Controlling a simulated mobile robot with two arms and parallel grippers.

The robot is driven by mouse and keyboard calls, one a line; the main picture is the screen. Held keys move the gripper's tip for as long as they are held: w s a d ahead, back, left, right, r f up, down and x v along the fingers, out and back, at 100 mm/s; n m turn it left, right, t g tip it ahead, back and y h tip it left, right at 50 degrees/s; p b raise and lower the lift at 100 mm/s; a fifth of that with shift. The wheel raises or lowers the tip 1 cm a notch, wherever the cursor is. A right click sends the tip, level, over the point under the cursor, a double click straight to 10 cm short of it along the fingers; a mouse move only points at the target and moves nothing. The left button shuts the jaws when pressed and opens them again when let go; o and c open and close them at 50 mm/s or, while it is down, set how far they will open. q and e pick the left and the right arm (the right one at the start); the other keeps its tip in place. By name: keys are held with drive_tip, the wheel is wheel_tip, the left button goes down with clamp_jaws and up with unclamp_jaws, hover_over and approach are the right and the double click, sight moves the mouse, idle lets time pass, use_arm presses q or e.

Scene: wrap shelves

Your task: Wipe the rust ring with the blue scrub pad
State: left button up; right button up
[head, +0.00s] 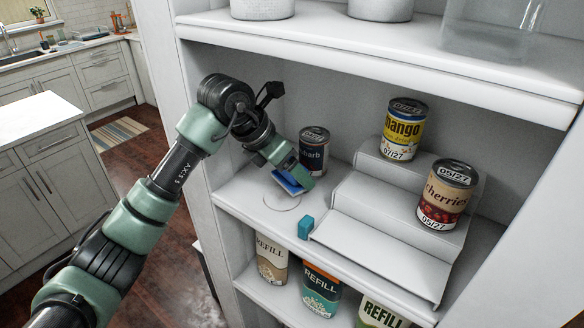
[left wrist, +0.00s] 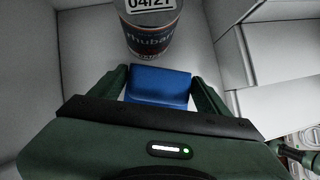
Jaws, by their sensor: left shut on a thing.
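The blue scrub pad (head: 288,187) is held between the fingers of my left gripper (head: 291,179), low over the middle shelf. In the left wrist view the pad (left wrist: 158,86) sits between the two green fingers (left wrist: 160,88), which are shut on it. A faint ring (head: 282,201) marks the white shelf just below and in front of the pad. I cannot tell whether the pad touches the shelf. The ring is not clearly visible in the left wrist view. My right gripper is not in view.
A dark rhubarb can (head: 314,150) stands close behind the pad. A small teal block (head: 306,228) lies near the shelf's front edge. A white stepped riser (head: 385,212) to the right carries a mango can (head: 404,130) and a cherries can (head: 447,194). Refill containers (head: 321,289) stand below.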

use_arm(q)
drive_tip(key=shift+f+b, duration=0.8)
drive_tip(key=shift+f, duration=0.2)
